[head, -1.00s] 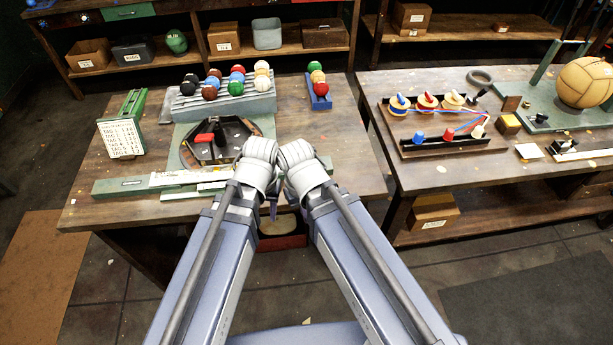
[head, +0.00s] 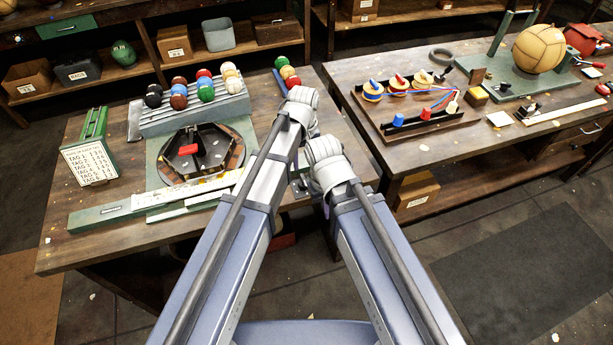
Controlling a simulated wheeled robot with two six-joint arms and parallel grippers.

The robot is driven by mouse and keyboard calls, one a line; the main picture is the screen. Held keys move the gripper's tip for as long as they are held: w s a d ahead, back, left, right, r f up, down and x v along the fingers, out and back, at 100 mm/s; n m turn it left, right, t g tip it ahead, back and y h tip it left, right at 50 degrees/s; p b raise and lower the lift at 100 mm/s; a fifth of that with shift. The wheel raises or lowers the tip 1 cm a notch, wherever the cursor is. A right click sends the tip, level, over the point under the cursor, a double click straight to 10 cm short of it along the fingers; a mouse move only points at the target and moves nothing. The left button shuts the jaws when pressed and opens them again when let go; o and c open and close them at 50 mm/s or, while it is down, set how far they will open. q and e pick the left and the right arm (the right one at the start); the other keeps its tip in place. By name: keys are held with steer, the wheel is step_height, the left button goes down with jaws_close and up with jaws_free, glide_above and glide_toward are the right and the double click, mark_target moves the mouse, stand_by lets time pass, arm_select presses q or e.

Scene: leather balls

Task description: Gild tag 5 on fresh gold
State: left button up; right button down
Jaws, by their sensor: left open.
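A white board with a list of lines starting "TAG" (head: 89,163) leans on a green stand at the left of the near table; its numbers are too small to read surely. I cannot pick out tag 5 or fresh gold at this size. My left gripper (head: 298,186) is at the near table's right part, below its pale wrist, mostly hidden by my own arm; it is open, and I see nothing held. My right wrist is lower and to the right, over the table's right edge; its fingers are hidden behind it.
The near table holds a dark hexagonal tray (head: 222,137), a stepped rack of coloured balls (head: 215,103) and a green bar (head: 100,215). The right table holds a board with coloured spools (head: 366,112) and a leather ball (head: 539,49). A floor gap separates the tables.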

mark_target(304, 179)
arm_select(q)
steer(key=shift+f+b, duration=3.75)
steer(key=shift+f, duration=0.1)
jaws_close()
